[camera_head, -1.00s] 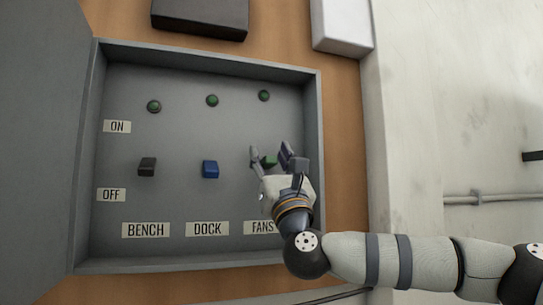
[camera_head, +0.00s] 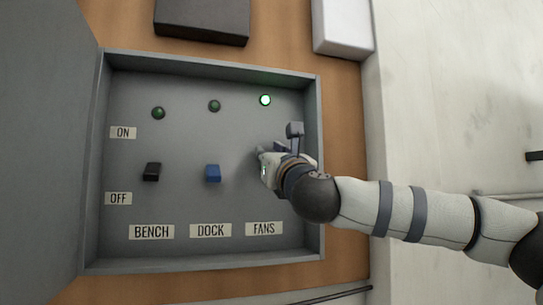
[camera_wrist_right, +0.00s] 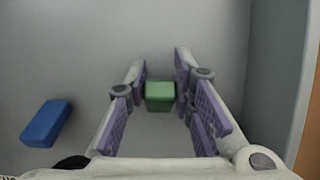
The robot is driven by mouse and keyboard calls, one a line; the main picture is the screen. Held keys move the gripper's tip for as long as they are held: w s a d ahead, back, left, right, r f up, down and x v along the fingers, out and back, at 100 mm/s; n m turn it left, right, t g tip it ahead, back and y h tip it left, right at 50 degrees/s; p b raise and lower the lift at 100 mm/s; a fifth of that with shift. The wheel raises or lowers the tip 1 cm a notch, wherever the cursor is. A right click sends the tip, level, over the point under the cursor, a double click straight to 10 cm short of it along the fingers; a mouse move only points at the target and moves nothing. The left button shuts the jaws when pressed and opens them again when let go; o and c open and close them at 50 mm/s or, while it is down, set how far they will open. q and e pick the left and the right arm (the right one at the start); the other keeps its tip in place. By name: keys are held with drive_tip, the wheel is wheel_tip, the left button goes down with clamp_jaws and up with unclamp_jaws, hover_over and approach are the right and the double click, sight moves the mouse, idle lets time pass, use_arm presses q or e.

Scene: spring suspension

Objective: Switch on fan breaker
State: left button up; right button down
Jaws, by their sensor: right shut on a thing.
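The fan breaker is the green switch (camera_wrist_right: 160,95) above the FANS label (camera_head: 264,229). It shows between the fingers in the right wrist view, and my gripper hides it in the head view. My right gripper (camera_head: 279,146) is shut on the green switch inside the panel box. The lamp (camera_head: 265,100) above the FANS column glows bright green. My left gripper is not in view.
The grey panel box (camera_head: 313,200) has raised walls, with its right wall close to my right arm. The blue DOCK switch (camera_head: 213,173) and black BENCH switch (camera_head: 152,172) stand to the left. Their lamps (camera_head: 215,105) (camera_head: 158,113) are dark green. The open door (camera_head: 45,130) is at the left.

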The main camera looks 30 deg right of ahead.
drive_tip(key=c, duration=1.4)
unclamp_jaws()
drive_tip(key=shift+o, duration=0.2)
drive_tip(key=v, duration=1.2)
drive_tip(key=shift+s, duration=0.1)
